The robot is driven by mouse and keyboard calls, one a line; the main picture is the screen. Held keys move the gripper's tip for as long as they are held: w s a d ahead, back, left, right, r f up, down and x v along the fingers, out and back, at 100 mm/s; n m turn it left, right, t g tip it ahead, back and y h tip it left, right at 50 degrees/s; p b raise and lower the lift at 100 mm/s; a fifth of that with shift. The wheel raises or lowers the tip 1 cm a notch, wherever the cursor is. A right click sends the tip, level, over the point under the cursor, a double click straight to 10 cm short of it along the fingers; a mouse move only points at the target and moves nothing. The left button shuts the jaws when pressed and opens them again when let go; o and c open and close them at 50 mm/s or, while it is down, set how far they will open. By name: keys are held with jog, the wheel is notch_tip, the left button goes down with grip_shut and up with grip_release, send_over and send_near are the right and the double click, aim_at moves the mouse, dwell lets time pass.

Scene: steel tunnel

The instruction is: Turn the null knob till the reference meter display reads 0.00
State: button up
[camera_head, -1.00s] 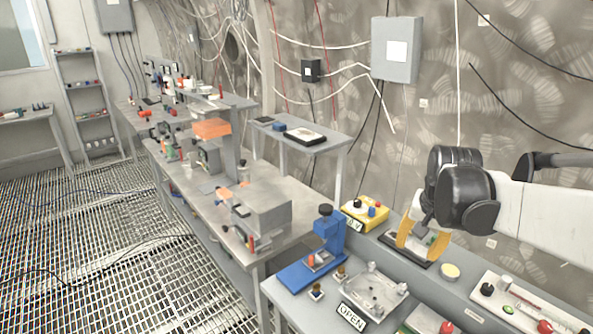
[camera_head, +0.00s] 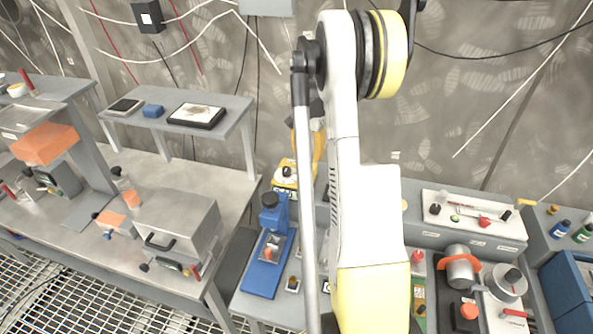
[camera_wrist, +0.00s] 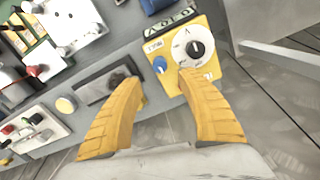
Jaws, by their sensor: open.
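The reference meter is a yellow box (camera_wrist: 208,70), seen rotated in the wrist view. It carries a black knob (camera_wrist: 196,49) on a white round dial, a blue knob (camera_wrist: 159,64) and a dark display strip (camera_wrist: 171,20). The display's digits are too small to read surely. In the head view the yellow box (camera_head: 280,186) stands behind the blue press, beside my arm. My gripper (camera_wrist: 160,80) is open and empty, with yellow fingers. Its right fingertip overlaps the box's near edge below the dial; whether it touches, I cannot tell. In the head view my arm mostly hides the gripper.
A blue press (camera_head: 271,246) stands on the bench in front of the meter. A dark tray (camera_wrist: 105,86) and a pale yellow disc (camera_wrist: 66,105) lie beside the meter. A white panel with small knobs (camera_head: 472,213) is at right. A small grey shelf table (camera_head: 222,112) stands at left.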

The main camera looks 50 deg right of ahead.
aim_at(307, 171)
notch_tip(307, 171, down, 9)
jog(key=shift+f+b, duration=0.15)
jog(key=shift+b, duration=0.45)
grip_shut()
